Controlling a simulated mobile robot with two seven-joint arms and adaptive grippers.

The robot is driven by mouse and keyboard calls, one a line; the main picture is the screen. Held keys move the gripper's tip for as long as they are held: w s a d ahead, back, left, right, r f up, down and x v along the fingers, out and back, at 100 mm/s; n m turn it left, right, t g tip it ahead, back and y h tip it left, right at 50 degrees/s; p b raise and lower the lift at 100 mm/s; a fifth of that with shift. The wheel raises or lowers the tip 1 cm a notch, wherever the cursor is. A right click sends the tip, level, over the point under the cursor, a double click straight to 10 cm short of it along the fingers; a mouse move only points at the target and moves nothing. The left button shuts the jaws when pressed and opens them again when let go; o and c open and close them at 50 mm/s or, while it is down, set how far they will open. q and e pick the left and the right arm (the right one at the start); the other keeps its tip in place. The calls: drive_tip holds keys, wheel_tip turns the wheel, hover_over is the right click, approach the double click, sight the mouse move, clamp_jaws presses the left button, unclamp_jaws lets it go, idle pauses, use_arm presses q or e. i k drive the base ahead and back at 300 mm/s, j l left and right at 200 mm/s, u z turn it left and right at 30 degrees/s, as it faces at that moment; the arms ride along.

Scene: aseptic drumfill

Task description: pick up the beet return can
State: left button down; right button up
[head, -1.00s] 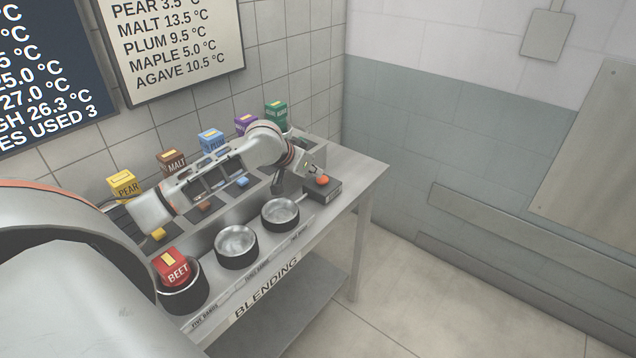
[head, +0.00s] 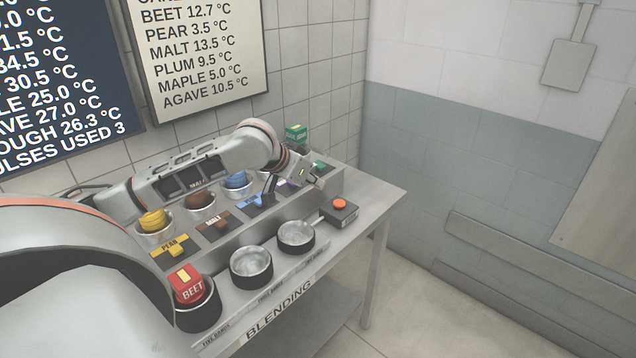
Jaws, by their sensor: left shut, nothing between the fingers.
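The red beet can (head: 188,286) sits upright in a dark round pot (head: 203,313) at the front left of the steel bench in the head view. Its yellow label stripe and the word BEET face me. My left arm reaches across the back of the bench, well above and behind the can. My left gripper (head: 312,176) is at the bench's far right end, shut and empty, away from the beet can. Its fingertips are small and partly hard to make out. My right gripper is not in view.
Two empty pots (head: 251,268) (head: 296,237) stand right of the can. Behind is a raised row with PEAR (head: 170,246), MALT and other coloured stations, partly hidden by my arm. Open floor lies right of the bench.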

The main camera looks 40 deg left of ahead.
sight(188, 285)
drive_tip(key=k+l, duration=0.8)
drive_tip(key=l, duration=0.1)
